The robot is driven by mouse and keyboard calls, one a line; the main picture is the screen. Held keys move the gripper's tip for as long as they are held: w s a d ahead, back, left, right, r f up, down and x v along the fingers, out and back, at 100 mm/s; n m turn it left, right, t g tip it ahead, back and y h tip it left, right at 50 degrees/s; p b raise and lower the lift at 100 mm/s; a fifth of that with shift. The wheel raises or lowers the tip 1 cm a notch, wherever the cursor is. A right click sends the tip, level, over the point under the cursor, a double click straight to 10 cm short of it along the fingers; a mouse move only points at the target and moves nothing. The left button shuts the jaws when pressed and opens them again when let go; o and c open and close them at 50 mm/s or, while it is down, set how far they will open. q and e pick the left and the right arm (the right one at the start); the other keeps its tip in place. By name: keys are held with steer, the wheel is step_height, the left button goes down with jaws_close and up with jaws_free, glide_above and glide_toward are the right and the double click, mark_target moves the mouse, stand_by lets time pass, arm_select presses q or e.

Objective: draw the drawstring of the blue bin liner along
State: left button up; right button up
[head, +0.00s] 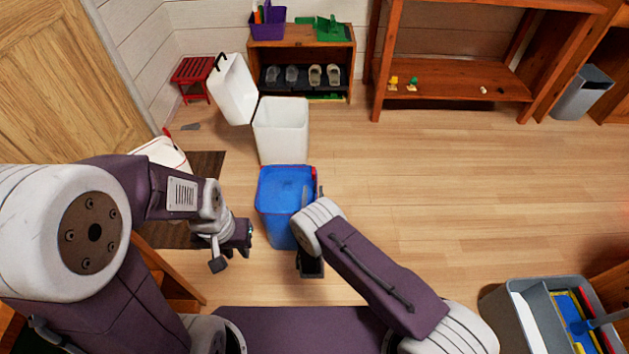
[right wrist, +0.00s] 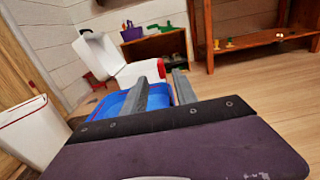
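The blue bin liner (head: 284,187) lines an upright bin in the middle of the head view and covers its outside. Its red drawstring (head: 314,172) shows at the right rim. In the right wrist view, the liner (right wrist: 112,103) lies behind the fingers, and a red piece of the drawstring (right wrist: 161,68) shows between the fingertips. My right gripper (right wrist: 160,78) is open, with a gap between its fingers, at the bin's right rim. I cannot tell whether the fingers touch the drawstring. My left gripper (head: 236,250) is left of the bin, apart from it; its fingers are unclear.
Another white bin with a red rim (right wrist: 32,130) is at the left. A shoe shelf (head: 300,45) is at the back. A grey crate (head: 525,290) stands front right.

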mark_target(314, 176)
steer(key=w+b, duration=0.4)
steer(key=w, duration=0.4)
steer(key=shift+w+d+b, duration=0.15)
steer(key=shift+w+b, duration=0.05)
steer(key=shift+b, duration=0.2)
steer(key=shift+w+r, duration=0.15)
steer(key=shift+w, duration=0.2)
jaws_close()
stand_by(0.6)
